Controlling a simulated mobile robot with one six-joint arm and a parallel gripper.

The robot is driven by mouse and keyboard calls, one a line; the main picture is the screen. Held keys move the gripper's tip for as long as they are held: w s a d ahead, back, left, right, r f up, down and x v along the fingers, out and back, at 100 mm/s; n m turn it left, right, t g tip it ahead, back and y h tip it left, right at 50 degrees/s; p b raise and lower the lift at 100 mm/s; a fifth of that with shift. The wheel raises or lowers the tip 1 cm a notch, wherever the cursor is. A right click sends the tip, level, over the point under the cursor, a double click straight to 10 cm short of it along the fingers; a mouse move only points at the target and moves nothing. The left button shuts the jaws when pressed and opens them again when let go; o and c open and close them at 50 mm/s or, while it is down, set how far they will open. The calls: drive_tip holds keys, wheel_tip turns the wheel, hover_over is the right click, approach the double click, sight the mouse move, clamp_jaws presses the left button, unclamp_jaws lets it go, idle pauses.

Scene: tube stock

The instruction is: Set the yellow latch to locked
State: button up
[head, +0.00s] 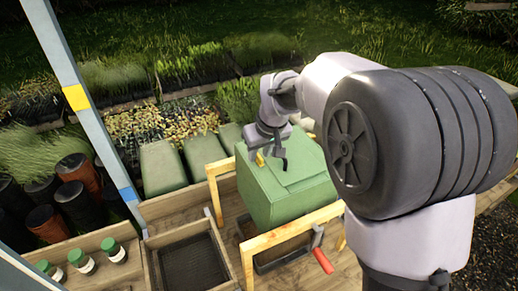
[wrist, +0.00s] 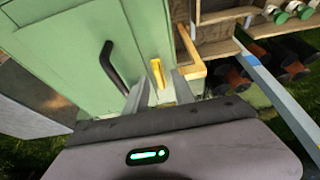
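The yellow latch (head: 260,159) is a small upright piece on the lid of the green box (head: 275,205), near its left edge. In the wrist view the latch (wrist: 156,73) stands just beyond and between the two grey fingertips. My gripper (head: 270,150) is over the lid, pointing down, with its fingers (wrist: 161,84) apart and nothing held. I cannot tell whether a finger touches the latch. A black curved handle (wrist: 112,65) is on the lid beside the latch.
A wooden frame (head: 290,233) surrounds the green box. A red-handled crank (head: 322,260) sticks out at the front. Green-capped jars (head: 82,261) and a dark mesh tray (head: 190,262) are at the lower left. A pale post (head: 85,100) rises at the left.

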drive_tip(key=shift+w+f, duration=0.2)
drive_tip(key=shift+f, duration=0.05)
drive_tip(key=shift+c, duration=0.2)
clamp_jaws()
